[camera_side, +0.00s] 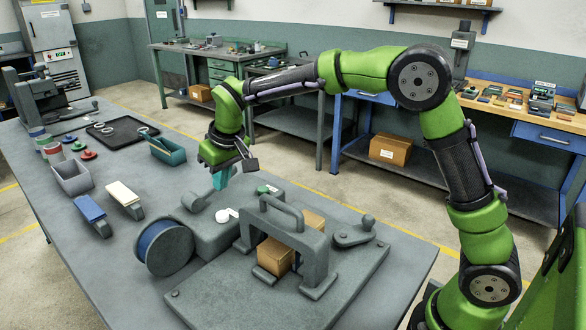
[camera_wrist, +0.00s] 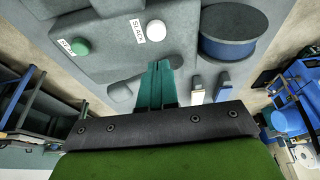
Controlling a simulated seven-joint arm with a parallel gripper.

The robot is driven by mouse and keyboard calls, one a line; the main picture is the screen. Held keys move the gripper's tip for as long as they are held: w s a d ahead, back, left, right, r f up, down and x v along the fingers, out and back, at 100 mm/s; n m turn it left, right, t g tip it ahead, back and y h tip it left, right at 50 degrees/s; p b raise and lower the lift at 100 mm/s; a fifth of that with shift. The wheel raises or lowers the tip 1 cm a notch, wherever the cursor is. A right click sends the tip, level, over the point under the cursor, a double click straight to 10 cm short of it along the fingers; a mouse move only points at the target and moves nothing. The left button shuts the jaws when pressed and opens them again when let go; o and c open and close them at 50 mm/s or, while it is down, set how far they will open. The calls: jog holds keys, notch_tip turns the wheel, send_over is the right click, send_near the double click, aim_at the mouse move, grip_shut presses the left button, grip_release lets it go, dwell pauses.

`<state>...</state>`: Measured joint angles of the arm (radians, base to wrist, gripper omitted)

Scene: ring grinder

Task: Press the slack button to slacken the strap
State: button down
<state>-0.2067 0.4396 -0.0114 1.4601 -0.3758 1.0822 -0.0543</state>
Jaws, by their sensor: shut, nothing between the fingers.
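The white round slack button (camera_side: 222,216) sits on top of the grey strapping machine housing (camera_side: 205,238). In the wrist view the button (camera_wrist: 156,31) lies beside a label reading SLACK. A green button (camera_side: 263,189) sits farther back on the same housing; it also shows in the wrist view (camera_wrist: 80,47) with its own small label. My gripper (camera_side: 221,181) is shut and empty, its teal fingers pointing down above the housing's back edge. In the wrist view the fingertips (camera_wrist: 158,64) are apart from the white button, which is in full view.
A blue strap reel (camera_side: 164,247) stands at the housing's left. A grey arch (camera_side: 285,240) with a handle straddles a cardboard box (camera_side: 273,257) on the right. A grey lever or knob (camera_side: 194,201) is close to my gripper.

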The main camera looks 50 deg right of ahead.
jog(key=shift+v, duration=2.6)
jog(key=shift+w, duration=0.15)
jog(key=s+d, duration=0.1)
jog(key=s, duration=0.4)
jog(key=s+d+m+y, duration=0.1)
jog(key=s, duration=0.4)
jog(key=s+m, duration=0.1)
jog(key=s, duration=0.3)
jog(key=shift+s+d+t+y, duration=0.3)
jog(key=shift+s+d, duration=0.1)
jog(key=s+d+m+t, duration=0.2)
jog(key=s, duration=0.9)
jog(key=shift+s+d+r+t, duration=0.2)
jog(key=shift+s+d+t, duration=0.15)
jog(key=shift+d+t, duration=0.05)
